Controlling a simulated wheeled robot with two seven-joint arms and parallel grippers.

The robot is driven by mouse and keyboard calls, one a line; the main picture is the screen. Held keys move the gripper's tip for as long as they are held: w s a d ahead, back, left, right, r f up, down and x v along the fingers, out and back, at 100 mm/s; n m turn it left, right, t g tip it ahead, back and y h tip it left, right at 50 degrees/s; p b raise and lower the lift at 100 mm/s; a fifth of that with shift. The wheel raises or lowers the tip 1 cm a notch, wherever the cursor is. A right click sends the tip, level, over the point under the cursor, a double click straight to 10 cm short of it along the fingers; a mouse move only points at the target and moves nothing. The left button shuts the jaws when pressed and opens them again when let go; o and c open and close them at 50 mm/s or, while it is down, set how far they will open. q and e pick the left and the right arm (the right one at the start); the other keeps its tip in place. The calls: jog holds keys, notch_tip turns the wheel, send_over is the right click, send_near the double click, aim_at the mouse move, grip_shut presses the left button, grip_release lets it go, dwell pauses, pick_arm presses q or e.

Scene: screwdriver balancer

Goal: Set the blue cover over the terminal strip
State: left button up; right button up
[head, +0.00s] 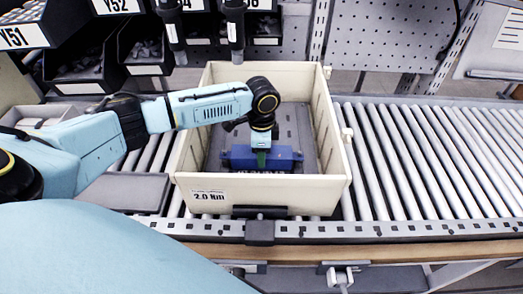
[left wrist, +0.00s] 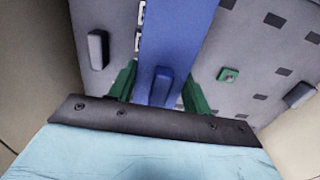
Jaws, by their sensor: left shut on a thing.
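The blue cover (head: 240,157) is a long bar with a raised grip, low inside the cream crate near its front wall. My left gripper (head: 261,158) reaches down into the crate and is shut on the cover. In the left wrist view the cover (left wrist: 180,35) runs away from the gripper, with the green fingers (left wrist: 158,88) on either side of its raised grip. I cannot make out the terminal strip for certain; small white marks show along the cover's left edge there. Whether the cover touches what is below it cannot be told. My right gripper is out of view.
The cream crate (head: 185,189) stands on a roller conveyor (head: 430,160), its walls close around the gripper. A grey plate (left wrist: 265,65) with dark squares and a green piece (left wrist: 228,75) lies in it. Two dark tools (head: 234,25) hang above the back wall.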

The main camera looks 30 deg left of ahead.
pick_arm(q)
jog(key=shift+f, duration=0.5)
dwell(0.7)
jog(key=shift+w+p, duration=0.1)
jog(key=shift+p, duration=0.6)
jog(key=o, duration=1.1)
jog(key=shift+o, duration=0.2)
notch_tip(320, 180, up, 13)
jog(key=p, duration=0.2)
jog(key=shift+r, duration=0.15)
